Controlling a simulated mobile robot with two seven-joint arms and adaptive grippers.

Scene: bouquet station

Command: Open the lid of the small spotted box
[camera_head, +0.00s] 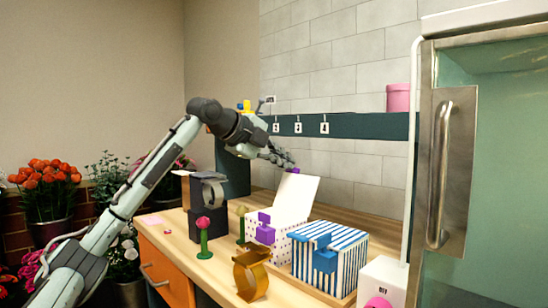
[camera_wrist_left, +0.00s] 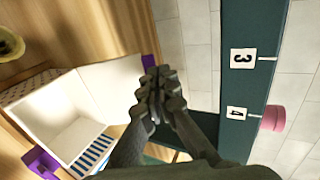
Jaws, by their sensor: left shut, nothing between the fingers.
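The small spotted box (camera_head: 284,249), white with purple dots and a purple clasp (camera_head: 265,232), stands on the wooden counter. Its white lid (camera_head: 299,196) stands raised, tilted back from the box. The left wrist view looks into its empty white inside (camera_wrist_left: 40,112), with the raised lid (camera_wrist_left: 110,88) beside it. A purple piece (camera_wrist_left: 150,62) shows at the lid's far edge. My left gripper (camera_head: 290,165) is shut and empty at the lid's top edge; its closed fingertips (camera_wrist_left: 155,82) also show in the wrist view. I cannot tell whether they touch the lid. My right gripper is out of view.
A blue-striped box (camera_head: 330,262) stands close on the right. A teal rail (camera_head: 350,125) runs along the wall behind. A glass-fronted cabinet (camera_head: 490,170) bounds the right.

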